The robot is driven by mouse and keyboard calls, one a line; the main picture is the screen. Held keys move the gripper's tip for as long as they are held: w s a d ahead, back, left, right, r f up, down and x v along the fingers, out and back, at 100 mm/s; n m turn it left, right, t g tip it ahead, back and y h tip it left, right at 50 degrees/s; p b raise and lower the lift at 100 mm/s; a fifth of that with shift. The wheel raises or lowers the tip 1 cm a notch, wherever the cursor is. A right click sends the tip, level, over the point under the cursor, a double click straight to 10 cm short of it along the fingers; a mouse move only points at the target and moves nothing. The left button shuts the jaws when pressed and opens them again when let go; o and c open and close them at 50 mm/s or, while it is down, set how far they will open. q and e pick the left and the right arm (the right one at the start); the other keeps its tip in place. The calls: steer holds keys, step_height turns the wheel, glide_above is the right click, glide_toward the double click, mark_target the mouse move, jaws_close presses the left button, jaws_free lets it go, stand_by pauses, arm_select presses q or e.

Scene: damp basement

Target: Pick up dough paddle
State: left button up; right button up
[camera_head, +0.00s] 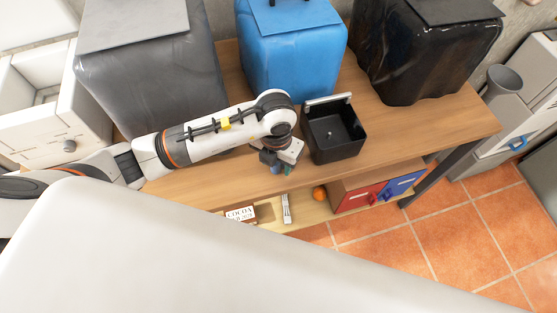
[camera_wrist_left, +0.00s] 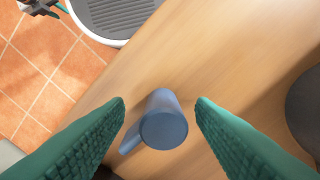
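A blue-grey piece (camera_wrist_left: 163,122) with a round end and a flat part jutting to its lower left shows in the left wrist view on the wooden table. It may be the dough paddle, but its full shape is hidden from this angle. My left gripper (camera_wrist_left: 160,108) is open, with a green ribbed finger on each side of the piece and gaps between. In the head view my left gripper (camera_head: 279,165) points down over the table's front edge. Part of what may be my right gripper (camera_wrist_left: 42,6) shows at the wrist view's top left corner, too cropped to read.
On the wooden table (camera_head: 420,130), an open black bin (camera_head: 335,149) stands just right of my left gripper. Grey, blue (camera_head: 290,60) and black (camera_head: 415,60) bulky containers stand behind. A lower shelf holds a cocoa box (camera_head: 240,214), an orange (camera_head: 319,193) and red and blue drawers (camera_head: 360,197).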

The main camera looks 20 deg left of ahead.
arm_select(q)
steer(key=shift+a, duration=0.15)
steer(key=c, duration=1)
arm_select(e)
steer(key=shift+s+d, duration=0.3)
steer(key=shift+s, duration=0.3)
